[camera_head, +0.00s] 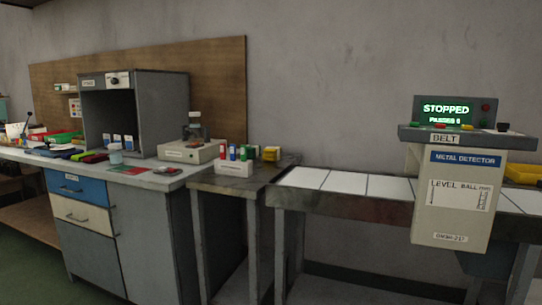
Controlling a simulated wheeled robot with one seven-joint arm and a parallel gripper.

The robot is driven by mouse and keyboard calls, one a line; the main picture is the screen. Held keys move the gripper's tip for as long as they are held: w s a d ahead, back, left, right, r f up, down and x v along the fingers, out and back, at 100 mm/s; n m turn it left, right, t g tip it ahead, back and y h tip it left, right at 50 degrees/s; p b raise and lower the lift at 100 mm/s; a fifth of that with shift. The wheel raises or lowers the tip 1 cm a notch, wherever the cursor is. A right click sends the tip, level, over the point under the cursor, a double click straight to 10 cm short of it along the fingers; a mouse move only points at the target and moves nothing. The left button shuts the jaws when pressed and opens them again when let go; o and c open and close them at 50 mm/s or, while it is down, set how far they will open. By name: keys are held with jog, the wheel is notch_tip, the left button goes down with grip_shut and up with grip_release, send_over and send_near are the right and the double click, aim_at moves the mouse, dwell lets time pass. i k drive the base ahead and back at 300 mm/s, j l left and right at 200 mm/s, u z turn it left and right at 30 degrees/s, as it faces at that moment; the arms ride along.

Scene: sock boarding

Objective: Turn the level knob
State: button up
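The grey control box labelled BELT (468,140) stands at the right, on top of the cream metal detector housing (455,205). Its screen (446,110) reads STOPPED in green, with a smaller line below. Several small controls sit on its top ledge, among them a dark round one (503,127) at the right end that may be a knob. A label on the housing (460,195) begins with LEVEL. I cannot tell for sure which control is the level knob or how it is set. My gripper is not in view.
A conveyor with white belt plates (345,182) runs under the detector. A small table (265,172) with coloured boxes stands left of it. Further left is a counter (155,178) with an open grey cabinet (165,110) bearing a dial (115,79). A yellow tray (524,173) is at far right.

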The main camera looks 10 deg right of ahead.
aim_at(502, 126)
jog(key=z, duration=1.5)
